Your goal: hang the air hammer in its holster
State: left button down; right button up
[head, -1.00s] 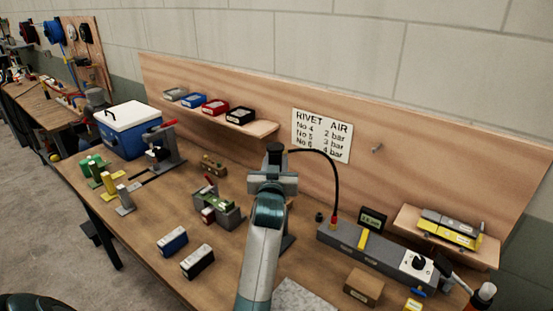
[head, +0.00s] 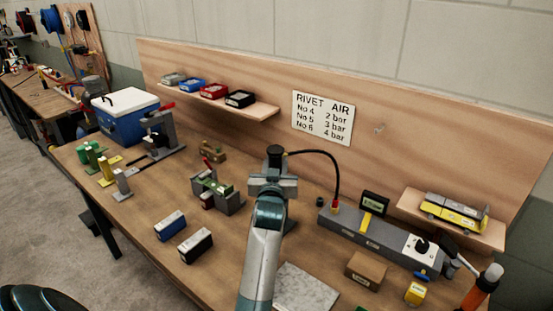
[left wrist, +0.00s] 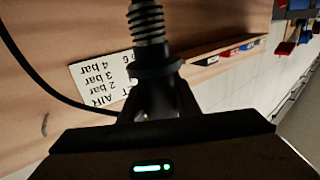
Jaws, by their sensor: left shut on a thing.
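My left gripper (head: 274,172) is shut on the air hammer, whose dark round end (head: 275,151) stands up above the jaws. In the left wrist view, the air hammer (left wrist: 147,22) shows a coiled spring and dark collar and points away from the jaws. A black hose (head: 332,166) arcs from it to the grey air unit (head: 375,240). The gripper is over the middle of the bench, in front of the back board. A dark grey upright part (head: 291,222) shows partly behind my arm; I cannot tell whether it is the holster. My right gripper is out of view.
A sign (head: 323,118) and a small peg (head: 378,131) are on the back board (head: 420,130). A shelf with small bins (head: 240,99) is left; a shelf with a yellow tool (head: 452,213) is right. Boxes (head: 195,246) and a green fixture (head: 216,190) stand left of my arm.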

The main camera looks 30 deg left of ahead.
pick_arm(q)
notch_tip(320, 180, down, 7)
jog(key=b, duration=0.4)
dwell(0.4)
jog(key=c, duration=1.3)
grip_release()
jog(key=shift+o, duration=0.2)
jog(key=shift+s+f, duration=0.1)
jog(key=shift+f, duration=0.1)
